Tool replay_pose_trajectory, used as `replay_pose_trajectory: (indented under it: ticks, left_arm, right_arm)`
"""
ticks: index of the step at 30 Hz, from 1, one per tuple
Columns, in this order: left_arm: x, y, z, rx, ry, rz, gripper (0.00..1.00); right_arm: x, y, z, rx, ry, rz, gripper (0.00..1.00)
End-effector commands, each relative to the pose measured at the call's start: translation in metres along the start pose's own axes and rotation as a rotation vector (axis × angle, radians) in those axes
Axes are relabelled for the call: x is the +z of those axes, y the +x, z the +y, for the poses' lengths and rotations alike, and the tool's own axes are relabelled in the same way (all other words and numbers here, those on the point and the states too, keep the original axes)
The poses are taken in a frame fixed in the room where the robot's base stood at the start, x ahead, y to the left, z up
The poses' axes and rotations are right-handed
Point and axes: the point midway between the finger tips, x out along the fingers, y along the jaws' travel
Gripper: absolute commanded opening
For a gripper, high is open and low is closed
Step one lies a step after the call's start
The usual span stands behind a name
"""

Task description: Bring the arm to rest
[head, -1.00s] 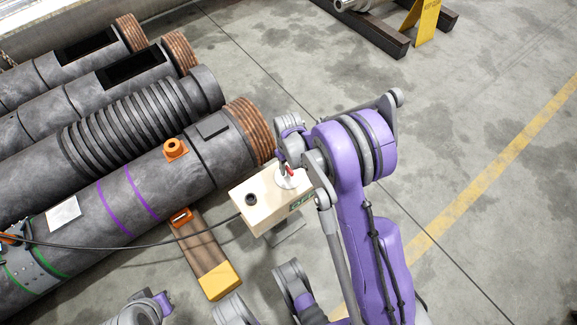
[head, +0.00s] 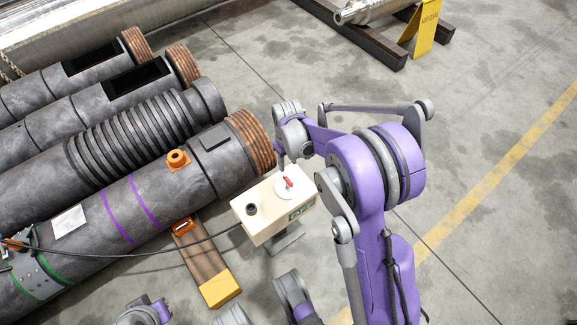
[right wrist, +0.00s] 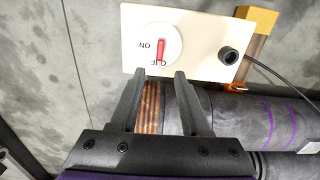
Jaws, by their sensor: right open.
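My right arm reaches in from the lower right of the head view. Its gripper (head: 281,158) hangs above the far edge of a cream switch box (head: 262,222). In the right wrist view its two dark fingers (right wrist: 160,73) are spread apart with nothing between them. The red switch handle (head: 287,182) sits on a white round dial. The handle (right wrist: 160,47) is beyond the fingertips in the right wrist view, clear of them. Its lower end overlaps the OFF label; ON is to its left.
Several dark grey barrels (head: 170,205) lie at the left, the nearest with a copper-coloured threaded end (head: 250,138). A black cable (head: 150,252) runs from the box. A wooden block with a yellow end (head: 220,289) lies below. Open concrete floor (head: 480,120) is at the right.

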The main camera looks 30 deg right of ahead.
Motion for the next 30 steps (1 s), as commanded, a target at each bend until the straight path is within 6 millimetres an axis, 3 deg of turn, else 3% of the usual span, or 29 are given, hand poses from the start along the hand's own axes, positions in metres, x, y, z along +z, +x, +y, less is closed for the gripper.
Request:
replay_pose_trajectory:
  ticks: [20,25,30]
  left_arm:
    - [0.0,0.0,0.0,0.0,0.0,0.0,0.0]
    - [0.0,-0.001,0.0,0.0,0.0,0.0,0.0]
    - [0.0,-0.001,0.0,0.0,0.0,0.0,0.0]
  right_arm:
    - [0.003,-0.008,-0.003,0.002,0.001,0.006,0.46]
    - [0.024,-0.043,-0.025,0.014,0.01,0.052,0.46]
    - [0.065,-0.086,-0.056,0.028,0.029,0.128,0.46]
